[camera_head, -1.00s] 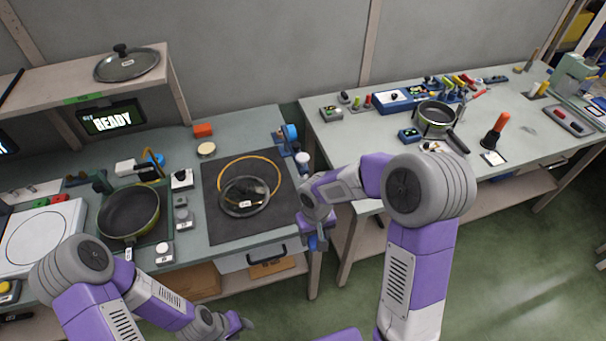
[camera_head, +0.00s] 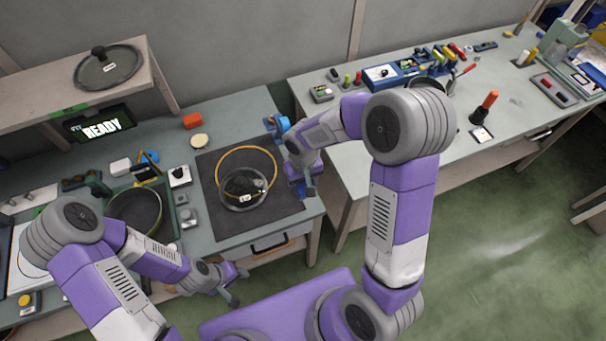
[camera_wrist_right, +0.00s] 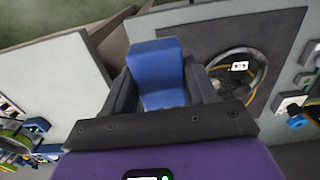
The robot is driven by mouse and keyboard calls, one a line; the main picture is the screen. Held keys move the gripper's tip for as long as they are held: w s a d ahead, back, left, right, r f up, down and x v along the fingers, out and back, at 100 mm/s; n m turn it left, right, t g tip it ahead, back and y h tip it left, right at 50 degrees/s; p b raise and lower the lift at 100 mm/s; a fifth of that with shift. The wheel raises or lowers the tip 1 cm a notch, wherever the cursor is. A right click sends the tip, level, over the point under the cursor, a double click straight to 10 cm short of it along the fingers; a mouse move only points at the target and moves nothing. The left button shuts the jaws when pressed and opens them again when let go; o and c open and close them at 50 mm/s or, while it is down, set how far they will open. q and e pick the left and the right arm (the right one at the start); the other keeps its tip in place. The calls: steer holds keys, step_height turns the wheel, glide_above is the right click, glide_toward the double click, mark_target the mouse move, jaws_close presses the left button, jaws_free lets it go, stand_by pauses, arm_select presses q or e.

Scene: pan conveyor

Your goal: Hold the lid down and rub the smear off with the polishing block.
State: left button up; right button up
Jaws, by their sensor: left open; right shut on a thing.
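A clear lid (camera_head: 243,204) with a dark knob and a white tag lies on the dark mat (camera_head: 225,222), overlapping a yellow ring (camera_head: 247,149). The lid also shows in the right wrist view (camera_wrist_right: 257,88). I cannot make out a smear on it for certain. My right gripper (camera_head: 303,187) is shut on a blue block (camera_wrist_right: 160,72), seemingly the polishing block. It is at the mat's right edge, apart from the lid. My left gripper (camera_head: 238,281) is open and empty, in front of the bench's front edge, below the lid in the picture.
A pan (camera_head: 136,209) stands left of the mat, with small devices between them. An orange block (camera_head: 193,120) and a pale disc (camera_head: 199,140) lie behind the mat. Another lid (camera_head: 108,68) rests on the shelf. A second bench (camera_head: 365,165) with tools stands at right.

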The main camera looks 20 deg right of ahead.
steer(key=w+a+n+p, duration=0.2)
steer(key=w+a+n, duration=0.3)
steer(key=w+a, duration=0.6)
steer(key=w, duration=0.2)
steer(key=shift+w+r+n+p, duration=0.2)
steer(key=shift+w+n+p, duration=0.2)
